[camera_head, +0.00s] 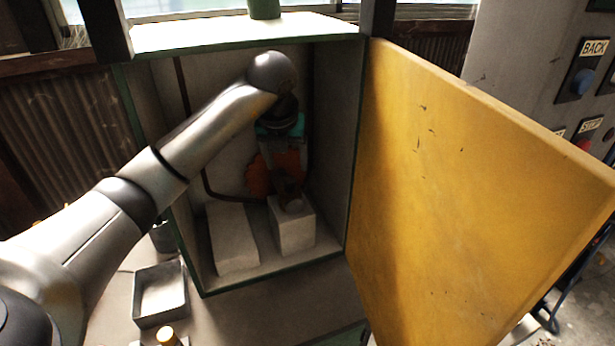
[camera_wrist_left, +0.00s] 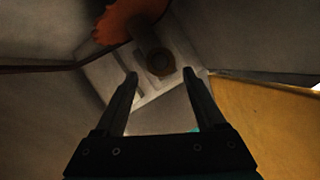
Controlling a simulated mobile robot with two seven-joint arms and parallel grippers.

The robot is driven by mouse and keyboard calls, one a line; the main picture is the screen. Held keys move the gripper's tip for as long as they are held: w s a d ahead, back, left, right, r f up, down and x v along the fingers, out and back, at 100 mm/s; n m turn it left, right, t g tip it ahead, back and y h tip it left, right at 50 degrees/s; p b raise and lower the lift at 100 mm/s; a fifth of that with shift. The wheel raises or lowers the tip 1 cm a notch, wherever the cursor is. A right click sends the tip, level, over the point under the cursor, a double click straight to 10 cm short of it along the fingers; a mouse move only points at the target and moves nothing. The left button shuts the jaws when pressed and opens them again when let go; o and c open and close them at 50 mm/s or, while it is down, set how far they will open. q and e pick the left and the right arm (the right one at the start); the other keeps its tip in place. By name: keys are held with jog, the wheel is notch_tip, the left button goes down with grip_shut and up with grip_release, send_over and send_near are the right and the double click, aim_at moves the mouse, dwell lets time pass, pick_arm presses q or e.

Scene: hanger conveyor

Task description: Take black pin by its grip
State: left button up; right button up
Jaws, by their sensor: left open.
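A dark pin-like part with a round end (camera_wrist_left: 160,62) stands out beside an orange toothed wheel (camera_wrist_left: 125,20) in the left wrist view. I take it for the black pin, though the dim light hides its exact shape. My left gripper (camera_wrist_left: 160,76) is open and empty, its two fingertips on either side of the line to that round end and seemingly short of it. In the head view my left arm reaches into the open cabinet, and the orange wheel (camera_head: 258,178) shows partly behind my wrist. My right gripper is not in view.
The cabinet (camera_head: 352,150) has a green frame, and its yellow door (camera_head: 450,180) stands open on the right. Two pale blocks, a left one (camera_head: 232,238) and a right one (camera_head: 293,232), sit on its floor. A small open tray (camera_head: 160,318) is outside, front left.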

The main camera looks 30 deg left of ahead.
aim_at(289, 180)
pick_arm(q)
jog(key=x, duration=0.3)
jog(key=shift+s+f, duration=0.15)
jog(key=shift+f, duration=0.1)
jog(key=b+x, duration=0.1)
jog(key=x, duration=0.2)
jog(key=shift+f, duration=0.3)
jog(key=shift+a+f, duration=0.1)
jog(key=shift+f, duration=0.1)
jog(key=shift+w, duration=0.25)
jog(key=c, duration=0.5)
grip_shut()
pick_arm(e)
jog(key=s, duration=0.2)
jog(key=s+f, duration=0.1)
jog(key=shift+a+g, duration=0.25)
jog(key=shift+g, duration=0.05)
